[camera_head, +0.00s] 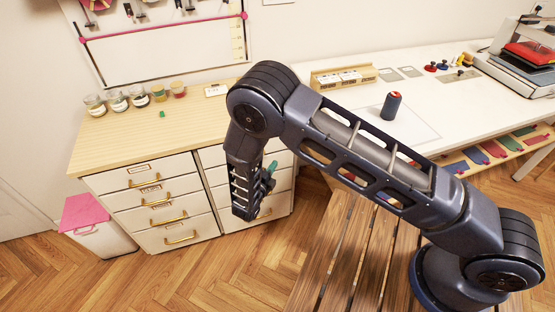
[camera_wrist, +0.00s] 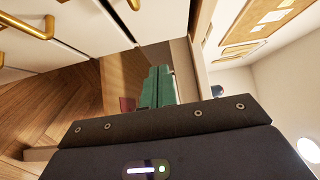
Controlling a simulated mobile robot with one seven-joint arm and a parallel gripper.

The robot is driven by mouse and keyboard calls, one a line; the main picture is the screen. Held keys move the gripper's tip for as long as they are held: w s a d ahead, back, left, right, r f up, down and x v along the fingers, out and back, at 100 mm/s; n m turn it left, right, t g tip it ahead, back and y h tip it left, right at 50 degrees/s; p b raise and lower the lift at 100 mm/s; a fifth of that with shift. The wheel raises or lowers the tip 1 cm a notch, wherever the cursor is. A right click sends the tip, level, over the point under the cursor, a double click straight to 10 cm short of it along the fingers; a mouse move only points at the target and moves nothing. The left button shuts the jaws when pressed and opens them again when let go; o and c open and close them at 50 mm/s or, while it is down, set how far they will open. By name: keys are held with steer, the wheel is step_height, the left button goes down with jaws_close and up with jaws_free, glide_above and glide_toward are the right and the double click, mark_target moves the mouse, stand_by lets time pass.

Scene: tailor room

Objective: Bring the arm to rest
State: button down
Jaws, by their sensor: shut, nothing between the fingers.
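My arm crosses the head view from the lower right, bends at an elbow near the middle and hangs down in front of the drawer cabinet (camera_head: 150,205). My gripper (camera_head: 271,168) shows only in part there, as teal fingers beside the dark forearm. In the wrist view my gripper (camera_wrist: 158,85) shows its green fingers close together, with nothing between them. Its dark housing fills the lower part of that view. The gripper is in the air in front of the drawers, with brass handles (camera_wrist: 30,27) at the upper left of the wrist view.
The wooden cabinet top (camera_head: 120,140) holds several small jars (camera_head: 117,100) and a small green object (camera_head: 162,114). A white table (camera_head: 440,115) bears a dark thread spool (camera_head: 391,105). A slatted wooden surface (camera_head: 345,250) lies below my arm. A pink-lidded bin (camera_head: 90,212) stands left. The floor at front left is clear.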

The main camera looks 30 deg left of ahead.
steer(key=shift+s, duration=0.85)
